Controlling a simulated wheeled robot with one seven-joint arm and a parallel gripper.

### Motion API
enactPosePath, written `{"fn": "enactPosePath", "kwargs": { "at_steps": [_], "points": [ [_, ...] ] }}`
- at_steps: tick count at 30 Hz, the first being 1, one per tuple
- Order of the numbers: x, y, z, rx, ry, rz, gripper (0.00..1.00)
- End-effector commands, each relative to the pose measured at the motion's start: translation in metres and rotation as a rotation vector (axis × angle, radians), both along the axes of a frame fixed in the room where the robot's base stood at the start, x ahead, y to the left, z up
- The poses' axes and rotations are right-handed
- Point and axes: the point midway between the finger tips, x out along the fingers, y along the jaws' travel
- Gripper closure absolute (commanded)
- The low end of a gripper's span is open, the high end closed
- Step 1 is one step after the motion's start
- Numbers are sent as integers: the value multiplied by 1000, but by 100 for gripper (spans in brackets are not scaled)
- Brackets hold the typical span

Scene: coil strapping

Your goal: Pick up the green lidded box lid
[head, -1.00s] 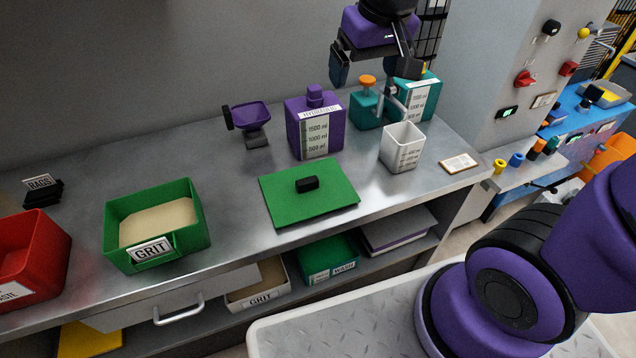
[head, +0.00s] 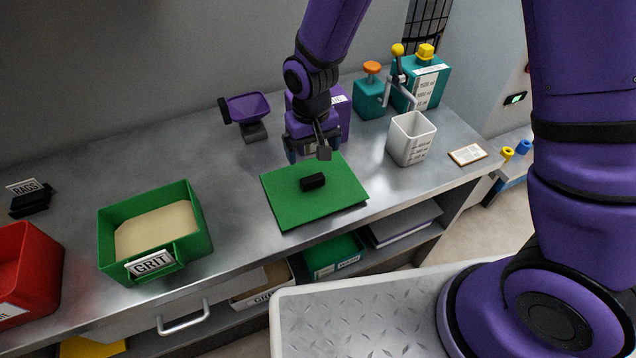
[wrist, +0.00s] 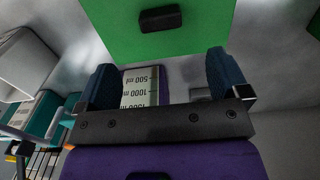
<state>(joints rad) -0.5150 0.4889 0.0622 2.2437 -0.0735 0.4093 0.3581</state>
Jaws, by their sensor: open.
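The green lid (head: 290,205) lies flat on the metal bench, with a black block handle (head: 313,182) at its middle. The green box (head: 205,235) labelled GRIT stands open to its left and holds pale grit. My gripper (head: 307,155) is open and empty, above the bench by the lid's far edge. In the wrist view the lid (wrist: 200,35) and its handle (wrist: 160,18) show ahead of my gripper (wrist: 160,80), whose two blue fingers are spread apart. The exact height of the fingers above the lid is hard to tell.
A purple bottle (head: 339,122) stands just behind my gripper, partly hidden by it. A red bin (head: 30,270) is far left.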

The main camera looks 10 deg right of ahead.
Motion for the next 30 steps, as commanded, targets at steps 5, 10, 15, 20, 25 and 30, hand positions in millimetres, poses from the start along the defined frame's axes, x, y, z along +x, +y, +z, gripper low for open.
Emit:
{"fn": "enactPosePath", "kwargs": {
  "at_steps": [5, 10, 15, 20, 25, 30],
  "points": [
    [-1, 0, -22, -2, 5, 1, 6],
    [-1, 0, -45, -2, 4, 1, 6],
    [0, 0, -56, -2, 2, 0, 6],
    [-1, 0, -67, -2, 4, 0, 6],
    [-2, 1, -91, -2, 4, 1, 6],
    [-2, 1, -106, -2, 3, 1, 6]
  ]
}}
